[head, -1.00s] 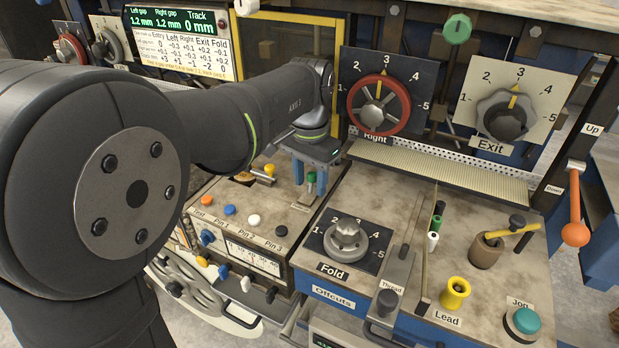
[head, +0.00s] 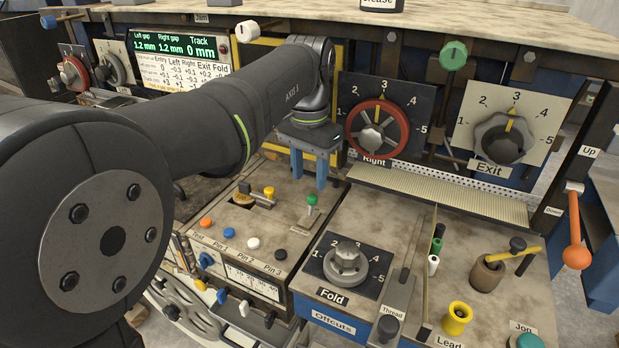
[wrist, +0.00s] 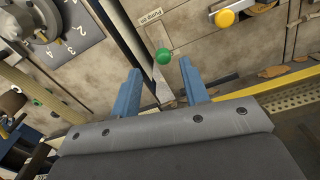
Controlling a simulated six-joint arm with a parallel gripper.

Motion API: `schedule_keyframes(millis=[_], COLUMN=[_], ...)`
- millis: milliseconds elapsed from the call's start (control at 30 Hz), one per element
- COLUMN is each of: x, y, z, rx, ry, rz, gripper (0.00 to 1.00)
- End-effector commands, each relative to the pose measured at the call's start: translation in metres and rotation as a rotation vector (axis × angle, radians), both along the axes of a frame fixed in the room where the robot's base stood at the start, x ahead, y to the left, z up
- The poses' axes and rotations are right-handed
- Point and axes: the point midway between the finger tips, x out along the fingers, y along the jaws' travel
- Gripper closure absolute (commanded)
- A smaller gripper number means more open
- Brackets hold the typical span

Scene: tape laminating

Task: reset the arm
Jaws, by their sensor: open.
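My gripper (head: 309,172) has two blue fingers. It hangs open and empty in front of the machine's back panel, above the deck between the pin box and the Fold panel. The green-topped lever (head: 312,200) stands just below the fingers, apart from them in the head view. In the wrist view my gripper (wrist: 160,88) shows its fingers spread wide, and the green knob (wrist: 163,56) appears between and beyond the fingertips. My arm reaches in from the left of the head view.
The red Right dial (head: 377,127) and Exit dial (head: 501,139) are to the right of my gripper. The Fold dial (head: 346,262) is below it. A yellow-topped lever (head: 269,192) stands to the left.

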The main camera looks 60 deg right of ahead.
Motion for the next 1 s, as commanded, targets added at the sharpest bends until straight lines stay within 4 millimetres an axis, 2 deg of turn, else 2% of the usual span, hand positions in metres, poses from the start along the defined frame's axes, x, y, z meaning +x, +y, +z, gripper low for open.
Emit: schedule_keyframes(millis=[567, 767, 1000], x=[0.000, 0.000, -0.001], y=[0.000, 0.001, 0.002], z=[-0.004, -0.029, -0.076], rx=[0.002, 0.005, 0.006], ry=[0.001, 0.001, 0.001], rz=[0.000, 0.000, 0.000], gripper=[0.59, 0.59, 0.59])
